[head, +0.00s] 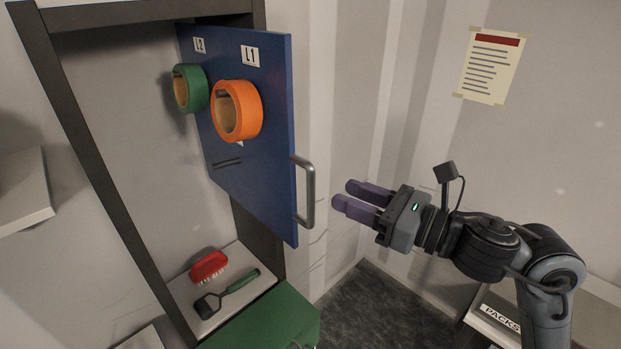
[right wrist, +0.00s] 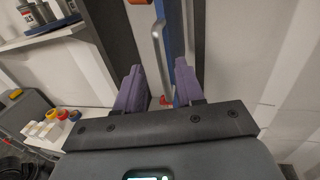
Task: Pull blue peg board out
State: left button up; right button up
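The blue peg board (head: 268,165) stands out from the dark-framed cabinet at an angle, with labels L1 and L2. An orange tape roll (head: 237,111) and a green tape roll (head: 189,88) hang on it. A grey handle (head: 309,192) is on its right edge. My right gripper (head: 341,194) is to the right of the handle, apart from it, with its purple fingers open and empty. In the right wrist view, the board's edge (right wrist: 187,70) and the handle (right wrist: 158,48) show beyond and between the open fingers (right wrist: 155,90). My left gripper is not in view.
A red brush (head: 209,267) and a black-headed tool with a green handle (head: 227,290) lie on the cabinet's bottom shelf. A green box (head: 265,322) stands in front below. A notice (head: 490,66) is taped to the wall. Space around the right gripper is free.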

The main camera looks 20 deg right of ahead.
jog(key=shift+p+x, duration=1.4)
jog(key=shift+x, duration=2.95)
jog(key=shift+c, duration=0.3)
grip_shut()
